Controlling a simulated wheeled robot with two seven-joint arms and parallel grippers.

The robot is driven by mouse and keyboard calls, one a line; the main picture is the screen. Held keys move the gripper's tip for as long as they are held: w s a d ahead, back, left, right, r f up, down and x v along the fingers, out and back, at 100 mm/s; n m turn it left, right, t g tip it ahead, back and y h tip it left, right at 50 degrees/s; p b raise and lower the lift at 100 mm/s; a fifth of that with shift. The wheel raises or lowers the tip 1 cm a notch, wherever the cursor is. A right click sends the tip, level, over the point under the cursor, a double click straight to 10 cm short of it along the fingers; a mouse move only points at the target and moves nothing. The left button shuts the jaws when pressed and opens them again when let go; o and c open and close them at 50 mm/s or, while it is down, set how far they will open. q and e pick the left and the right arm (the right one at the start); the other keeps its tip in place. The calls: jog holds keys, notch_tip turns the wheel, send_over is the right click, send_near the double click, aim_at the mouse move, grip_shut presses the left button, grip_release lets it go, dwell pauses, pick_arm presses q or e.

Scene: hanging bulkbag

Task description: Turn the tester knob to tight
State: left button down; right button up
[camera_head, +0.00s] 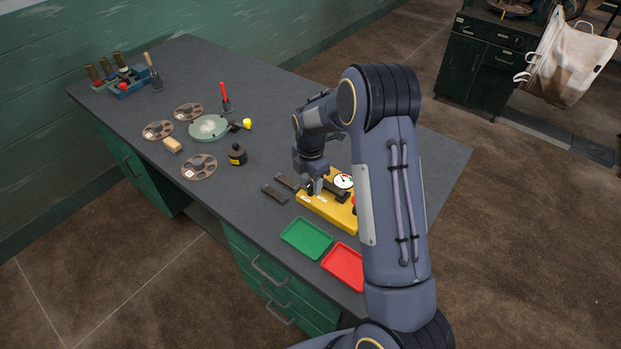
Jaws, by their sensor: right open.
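The yellow tester (327,208) lies on the grey workbench, with a round white dial (344,181) and black parts on its top. Part of its right side is hidden behind my right arm. My right gripper (312,187) is open and points down at the left end of the tester, close over it. I cannot tell whether its fingers touch the tester or its knob; the gripper hides that spot. My left gripper is not in view.
A green tray (306,239) and a red tray (343,266) lie in front of the tester. Dark strips (275,193) lie left of it.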

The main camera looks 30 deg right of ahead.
jog(key=shift+f, duration=0.15)
jog(key=c, duration=1)
jog(key=shift+m, duration=0.3)
jog(key=m+b, duration=0.2)
jog(key=m, duration=0.1)
jog(key=m+b, duration=0.1)
jog(key=m, duration=0.4)
jog(key=m+b, duration=0.1)
jog(key=m, duration=0.8)
dwell(0.9)
